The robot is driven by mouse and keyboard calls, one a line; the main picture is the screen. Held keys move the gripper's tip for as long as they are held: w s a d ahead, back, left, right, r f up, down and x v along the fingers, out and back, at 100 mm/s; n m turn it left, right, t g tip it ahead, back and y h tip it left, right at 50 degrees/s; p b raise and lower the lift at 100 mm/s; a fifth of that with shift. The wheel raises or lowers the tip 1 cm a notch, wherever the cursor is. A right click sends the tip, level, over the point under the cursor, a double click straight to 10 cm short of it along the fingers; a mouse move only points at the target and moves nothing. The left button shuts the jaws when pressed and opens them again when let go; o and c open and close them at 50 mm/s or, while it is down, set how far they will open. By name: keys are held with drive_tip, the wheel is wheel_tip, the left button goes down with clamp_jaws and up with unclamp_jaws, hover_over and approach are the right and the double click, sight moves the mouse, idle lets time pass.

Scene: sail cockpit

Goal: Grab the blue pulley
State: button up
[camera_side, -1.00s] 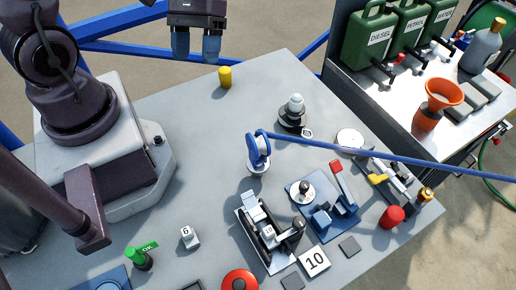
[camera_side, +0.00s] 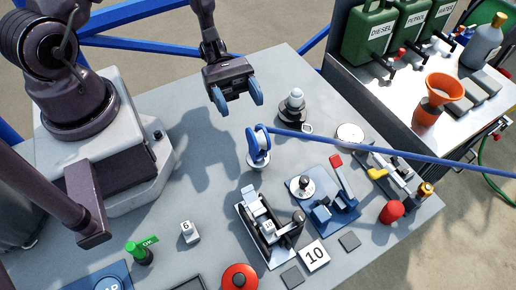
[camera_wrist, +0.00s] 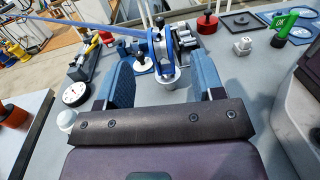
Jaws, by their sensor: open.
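The blue pulley (camera_side: 258,146) stands upright on a round white base near the middle of the grey table, with a blue rope running from it to the right. In the wrist view the pulley (camera_wrist: 160,50) shows ahead, between my fingers in the picture. My gripper (camera_side: 237,104) is open and empty, above the table to the upper left of the pulley and apart from it. Its two blue fingers show in the wrist view (camera_wrist: 165,85) with a wide gap.
A white and dark winch (camera_side: 293,108) stands right of my gripper, close to the pulley. The taut blue rope (camera_side: 380,155) crosses the table's right side. A clamp-like black and silver device (camera_side: 265,230) and a blue plate with a red-handled lever (camera_side: 340,185) stand nearer.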

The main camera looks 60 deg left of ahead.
sight(255, 127)
drive_tip(key=d, duration=0.8)
drive_tip(key=shift+s+d, duration=0.3)
drive_tip(key=shift+s, duration=0.05)
clamp_jaws()
